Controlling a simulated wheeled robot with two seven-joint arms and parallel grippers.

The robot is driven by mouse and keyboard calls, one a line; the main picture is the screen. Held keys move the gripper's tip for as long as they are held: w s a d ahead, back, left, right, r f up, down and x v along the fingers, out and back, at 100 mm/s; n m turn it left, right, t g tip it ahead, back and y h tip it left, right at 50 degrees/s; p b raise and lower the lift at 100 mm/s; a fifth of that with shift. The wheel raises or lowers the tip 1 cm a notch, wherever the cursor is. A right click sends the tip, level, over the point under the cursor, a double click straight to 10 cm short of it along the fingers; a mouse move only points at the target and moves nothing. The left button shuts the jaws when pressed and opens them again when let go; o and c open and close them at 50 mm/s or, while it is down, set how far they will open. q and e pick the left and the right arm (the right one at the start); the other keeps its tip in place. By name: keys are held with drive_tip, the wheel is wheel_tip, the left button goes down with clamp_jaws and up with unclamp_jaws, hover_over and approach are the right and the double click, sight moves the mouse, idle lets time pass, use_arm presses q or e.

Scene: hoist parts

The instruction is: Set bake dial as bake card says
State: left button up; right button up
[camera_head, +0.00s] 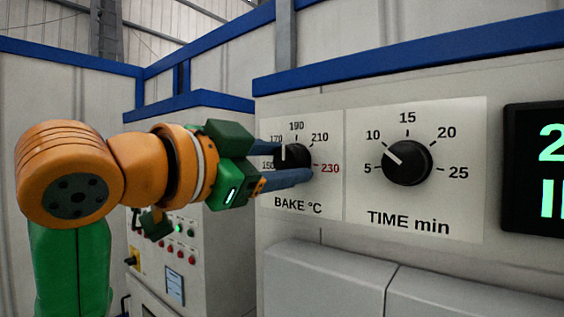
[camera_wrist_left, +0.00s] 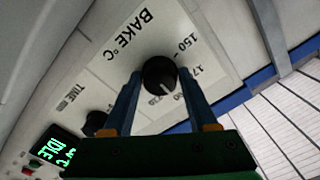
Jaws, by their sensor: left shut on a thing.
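The black bake dial (camera_head: 294,157) sits on a white plate marked BAKE °C, with figures from 150 to a red 230. My left gripper (camera_head: 290,165) reaches it from the left and is shut on it, fingers hiding part of the knob and scale. In the left wrist view the dial (camera_wrist_left: 159,74) lies between the two blue fingertips (camera_wrist_left: 160,82). Its white pointer mark points roughly upward in the head view, around 170 to 190; I cannot read it exactly. No bake card can be made out. My right gripper is not in view.
A cabinet (camera_head: 185,255) with small buttons stands behind my left arm.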

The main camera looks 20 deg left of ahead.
use_arm(q)
drive_tip(key=shift+r, duration=0.1)
drive_tip(key=o, duration=1.2)
drive_tip(key=shift+o, duration=0.3)
drive_tip(key=shift+s, duration=0.35)
drive_tip(key=shift+s+a, duration=0.1)
drive_tip(key=b+v, duration=0.3)
drive_tip(key=v, duration=0.4)
